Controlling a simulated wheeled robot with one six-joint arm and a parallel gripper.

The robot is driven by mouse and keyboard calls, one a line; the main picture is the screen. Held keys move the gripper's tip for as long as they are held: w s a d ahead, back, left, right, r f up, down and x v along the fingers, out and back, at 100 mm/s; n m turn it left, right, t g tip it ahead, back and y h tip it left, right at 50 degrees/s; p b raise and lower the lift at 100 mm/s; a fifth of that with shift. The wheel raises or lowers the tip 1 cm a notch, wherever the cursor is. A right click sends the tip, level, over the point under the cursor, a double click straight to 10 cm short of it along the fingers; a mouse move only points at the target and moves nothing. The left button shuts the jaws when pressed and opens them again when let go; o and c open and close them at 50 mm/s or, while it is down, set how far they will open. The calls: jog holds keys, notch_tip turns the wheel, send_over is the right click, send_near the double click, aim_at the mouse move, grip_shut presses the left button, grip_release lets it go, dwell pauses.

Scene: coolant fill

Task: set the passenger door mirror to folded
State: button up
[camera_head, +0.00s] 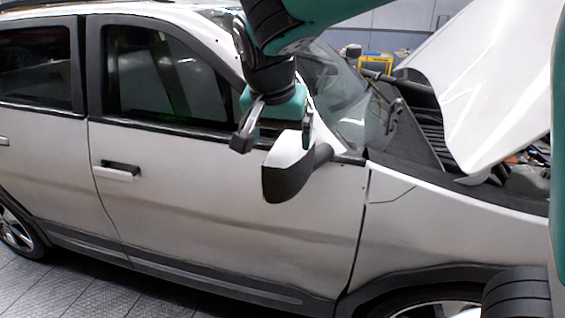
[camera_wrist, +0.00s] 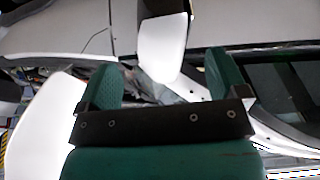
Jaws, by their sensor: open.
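The door mirror (camera_head: 290,165) sticks out from the front door of the white car, at the base of the windscreen pillar. It has a white upper shell and a dark lower part, and it stands away from the door on a dark arm. My gripper (camera_head: 275,134) is open, above the mirror and close to it in the head view. One finger shows to the left of the mirror and one at its upper right. In the wrist view the mirror's white shell (camera_wrist: 162,48) lies ahead, between the two fingers of my gripper (camera_wrist: 165,78). I cannot tell whether they touch.
The front door (camera_head: 220,200) is shut, with its window (camera_head: 165,75) behind my gripper. The white bonnet (camera_head: 480,80) is raised at the right, over the open engine bay. Tiled floor (camera_head: 75,285) is clear along the car's side.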

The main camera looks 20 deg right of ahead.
aim_at(282, 154)
jog(key=p+x, duration=0.1)
jog(key=x, duration=0.7)
jog(key=shift+w+d+f, duration=0.1)
jog(key=shift+f, duration=0.15)
